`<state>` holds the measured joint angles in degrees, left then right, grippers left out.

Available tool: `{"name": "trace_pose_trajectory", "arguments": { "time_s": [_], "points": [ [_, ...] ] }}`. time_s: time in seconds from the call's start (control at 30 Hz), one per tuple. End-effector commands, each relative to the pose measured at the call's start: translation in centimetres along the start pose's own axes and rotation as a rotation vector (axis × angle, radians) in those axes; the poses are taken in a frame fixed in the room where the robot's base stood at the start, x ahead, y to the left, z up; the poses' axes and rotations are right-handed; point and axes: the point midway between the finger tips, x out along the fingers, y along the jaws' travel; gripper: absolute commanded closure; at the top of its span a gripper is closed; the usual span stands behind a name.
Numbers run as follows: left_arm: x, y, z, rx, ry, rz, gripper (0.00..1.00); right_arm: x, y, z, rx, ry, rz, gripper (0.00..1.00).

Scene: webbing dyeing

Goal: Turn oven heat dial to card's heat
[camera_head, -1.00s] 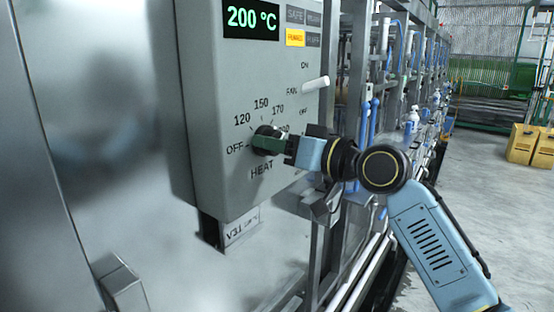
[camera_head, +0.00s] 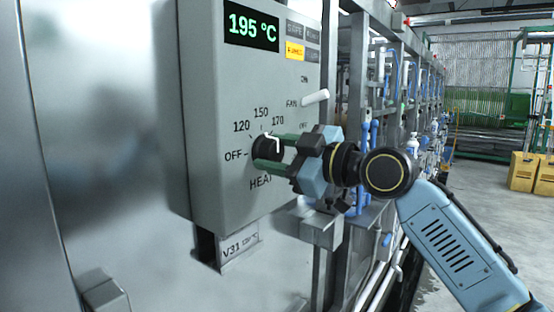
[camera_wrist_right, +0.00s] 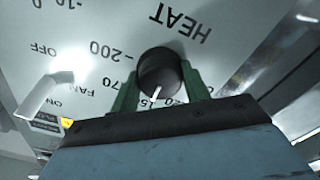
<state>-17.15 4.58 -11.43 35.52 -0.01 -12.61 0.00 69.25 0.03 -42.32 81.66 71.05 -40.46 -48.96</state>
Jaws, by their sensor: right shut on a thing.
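The black heat dial (camera_head: 264,151) sits low on the grey control box (camera_head: 215,130), above the word HEAT. Its scale shows OFF, 120, 150 and 170 in the head view; 200 also shows in the right wrist view. My right gripper (camera_head: 276,150) has its green fingers on either side of the dial (camera_wrist_right: 160,72), shut on it. The dial's white pointer points toward about 150 in the wrist view. A card (camera_head: 239,250) marked V31 sits in a holder under the box; its smaller print is hard to read. My left gripper is out of view.
The display (camera_head: 251,27) reads 195 °C, with a lit yellow indicator (camera_head: 295,51) beside it. A white fan lever (camera_head: 315,97) sticks out above my right gripper. Metal racks with blue parts stand close on the right. Yellow boxes (camera_head: 523,172) stand on the floor beyond.

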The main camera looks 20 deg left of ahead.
Motion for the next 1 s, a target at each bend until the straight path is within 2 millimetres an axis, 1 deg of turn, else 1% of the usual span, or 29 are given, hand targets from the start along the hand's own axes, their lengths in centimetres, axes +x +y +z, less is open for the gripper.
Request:
{"name": "trace_pose_trajectory", "arguments": {
  "time_s": [0.3,0.6,0.8,1.0],
  "points": [
    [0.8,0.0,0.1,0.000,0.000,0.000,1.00,0.0,0.0,0.0,-0.302,0.001,0.001,0.77],
    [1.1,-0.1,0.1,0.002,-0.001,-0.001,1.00,0.0,0.0,-0.1,-0.546,0.001,0.001,0.77],
    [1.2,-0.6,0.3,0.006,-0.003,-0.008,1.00,0.0,0.0,0.0,-0.658,0.001,0.001,0.77],
    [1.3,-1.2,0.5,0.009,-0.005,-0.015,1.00,0.0,0.0,-0.1,-0.721,0.001,0.000,0.77]
  ]
}}
